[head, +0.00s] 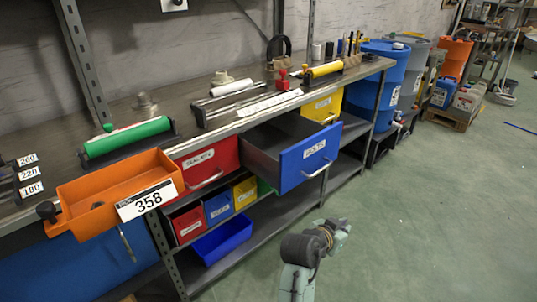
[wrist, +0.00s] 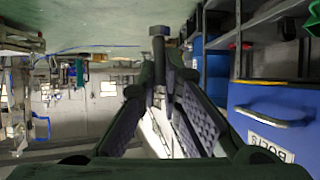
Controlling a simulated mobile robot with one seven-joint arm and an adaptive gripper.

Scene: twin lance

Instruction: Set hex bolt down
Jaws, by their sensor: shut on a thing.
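The hex bolt (wrist: 158,50) is dark grey. In the wrist view it stands out beyond the fingertips, head at the top of the picture. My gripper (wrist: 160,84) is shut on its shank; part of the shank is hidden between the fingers. In the head view my arm shows at the bottom centre, in front of the shelving, and I cannot make out the bolt there. The blue drawer (head: 309,156), labelled BOLTS, is pulled open to the arm's upper left. Its front also shows at the right of the wrist view (wrist: 262,98), apart from the bolt.
An orange tray (head: 85,205) tagged 358 juts from the workbench (head: 150,95) at left. A red drawer (head: 208,160) and a yellow drawer (head: 322,107) flank the blue one. Small bins sit on the shelf below. The green floor (head: 430,200) at right is mostly clear.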

